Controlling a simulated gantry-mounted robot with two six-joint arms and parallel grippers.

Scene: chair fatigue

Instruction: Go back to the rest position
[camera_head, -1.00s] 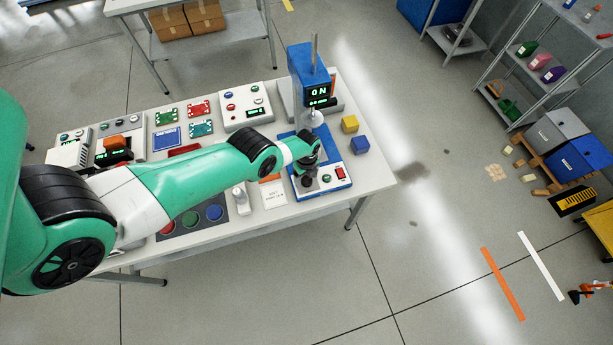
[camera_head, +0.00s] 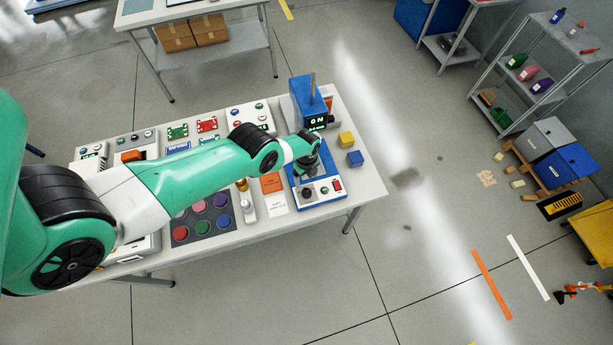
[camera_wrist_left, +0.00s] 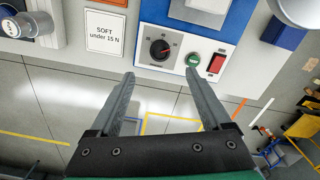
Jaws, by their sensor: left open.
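My left arm (camera_head: 190,180) is teal and white and reaches from the left across the white table. My left gripper (camera_head: 304,172) is over the blue and white press machine (camera_head: 322,192) near the table's right end. In the left wrist view the gripper (camera_wrist_left: 160,73) shows two grey fingers spread apart with nothing between them. Beyond the fingertips are a black knob (camera_wrist_left: 160,49), a green button (camera_wrist_left: 193,60) and a red switch (camera_wrist_left: 215,63) on the machine's front. My right gripper is out of view.
The machine's blue head (camera_head: 309,98) reads "ON". Coloured discs on a dark pad (camera_head: 203,232) and a white card (camera_wrist_left: 105,32) reading "SOFT under 15 N" are near.

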